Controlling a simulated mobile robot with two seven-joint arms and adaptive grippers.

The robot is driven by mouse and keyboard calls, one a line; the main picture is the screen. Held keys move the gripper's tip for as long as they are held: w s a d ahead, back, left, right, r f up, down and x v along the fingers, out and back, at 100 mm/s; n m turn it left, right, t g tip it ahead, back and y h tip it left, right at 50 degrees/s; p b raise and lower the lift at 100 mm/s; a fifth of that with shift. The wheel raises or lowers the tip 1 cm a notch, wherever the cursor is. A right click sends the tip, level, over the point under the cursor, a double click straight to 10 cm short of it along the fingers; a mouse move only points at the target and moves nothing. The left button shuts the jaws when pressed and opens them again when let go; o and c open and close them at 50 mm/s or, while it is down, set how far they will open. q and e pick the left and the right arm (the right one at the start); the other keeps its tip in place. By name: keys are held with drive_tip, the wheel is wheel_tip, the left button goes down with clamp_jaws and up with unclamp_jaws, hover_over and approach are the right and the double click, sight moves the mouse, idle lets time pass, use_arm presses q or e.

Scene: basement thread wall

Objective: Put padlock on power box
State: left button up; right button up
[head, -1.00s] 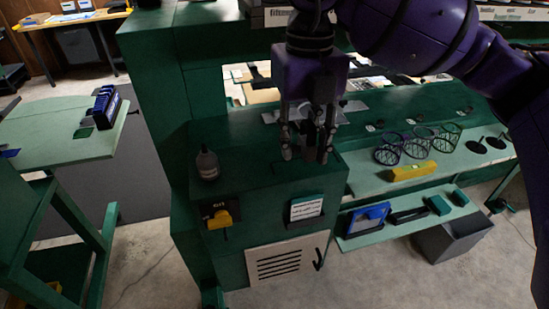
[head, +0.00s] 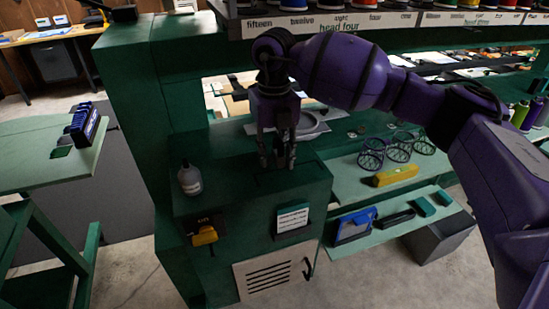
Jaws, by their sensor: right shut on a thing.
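My right gripper (head: 277,160) points down over the top of the green cabinet (head: 230,190), right of a small bottle. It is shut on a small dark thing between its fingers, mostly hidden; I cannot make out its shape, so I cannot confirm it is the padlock. No other padlock is plain to see. On the cabinet's front is a black switch plate with a yellow handle (head: 204,236), which looks like the power box. My left gripper is not in view.
A grey bottle (head: 190,180) stands on the cabinet top. A white label card (head: 292,219) and a pale louvred panel (head: 275,272) are on its front. To the right, a shelf holds round wire baskets (head: 398,148) and a yellow block (head: 396,175). A green table (head: 40,160) stands left.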

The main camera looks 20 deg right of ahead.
sight(274, 152)
drive_tip(key=shift+f, duration=1)
drive_tip(key=o, duration=1.2)
wheel_tip(274, 152, up, 12)
drive_tip(key=shift+r, duration=0.2)
